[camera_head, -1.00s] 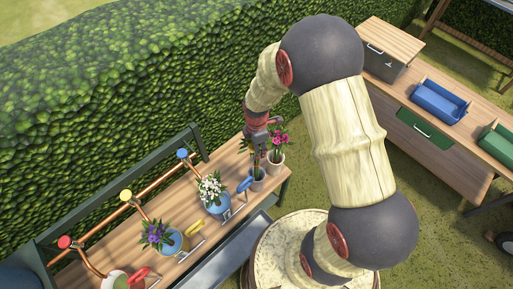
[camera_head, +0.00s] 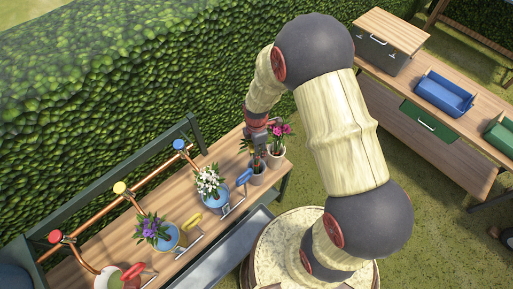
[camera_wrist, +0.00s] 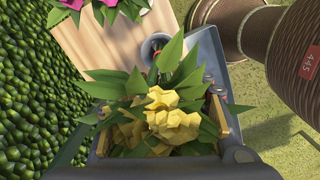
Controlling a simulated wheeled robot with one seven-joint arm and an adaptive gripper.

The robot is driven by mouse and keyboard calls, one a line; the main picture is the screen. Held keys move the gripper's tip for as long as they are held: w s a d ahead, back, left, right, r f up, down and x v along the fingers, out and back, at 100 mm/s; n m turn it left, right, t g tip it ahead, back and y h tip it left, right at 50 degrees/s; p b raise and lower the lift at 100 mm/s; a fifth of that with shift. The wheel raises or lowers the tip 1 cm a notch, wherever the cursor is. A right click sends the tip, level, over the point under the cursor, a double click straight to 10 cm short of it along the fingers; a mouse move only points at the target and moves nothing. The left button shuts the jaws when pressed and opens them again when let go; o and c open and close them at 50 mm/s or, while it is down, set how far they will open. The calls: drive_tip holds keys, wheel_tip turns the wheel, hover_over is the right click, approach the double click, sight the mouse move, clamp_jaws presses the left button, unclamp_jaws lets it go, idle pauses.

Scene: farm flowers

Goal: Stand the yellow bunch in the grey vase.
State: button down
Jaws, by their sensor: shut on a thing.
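My gripper (camera_wrist: 165,145) is shut on the yellow bunch (camera_wrist: 172,118), whose yellow blooms and green leaves fill the space between the jaws in the wrist view. The grey vase (camera_head: 257,177) stands on the wooden bench, just below my gripper (camera_head: 258,148) in the head view. In the wrist view the vase's round dark mouth (camera_wrist: 152,46) shows just beyond the leaves, beside the bunch's far edge. The stems are hidden, so I cannot tell whether any are inside the vase.
A pot with pink flowers (camera_head: 281,131) stands close beside the grey vase. White flowers (camera_head: 208,181) and purple flowers (camera_head: 152,228) stand in blue containers further left on the bench. A copper pipe with coloured taps runs along the bench, and a hedge (camera_head: 100,110) rises behind.

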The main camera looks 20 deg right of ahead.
drive_tip(key=shift+f+b, duration=0.9)
drive_tip(key=shift+f, duration=0.6)
drive_tip(key=c, duration=0.8)
unclamp_jaws()
drive_tip(key=shift+c, duration=0.2)
wheel_tip(320, 180, up, 12)
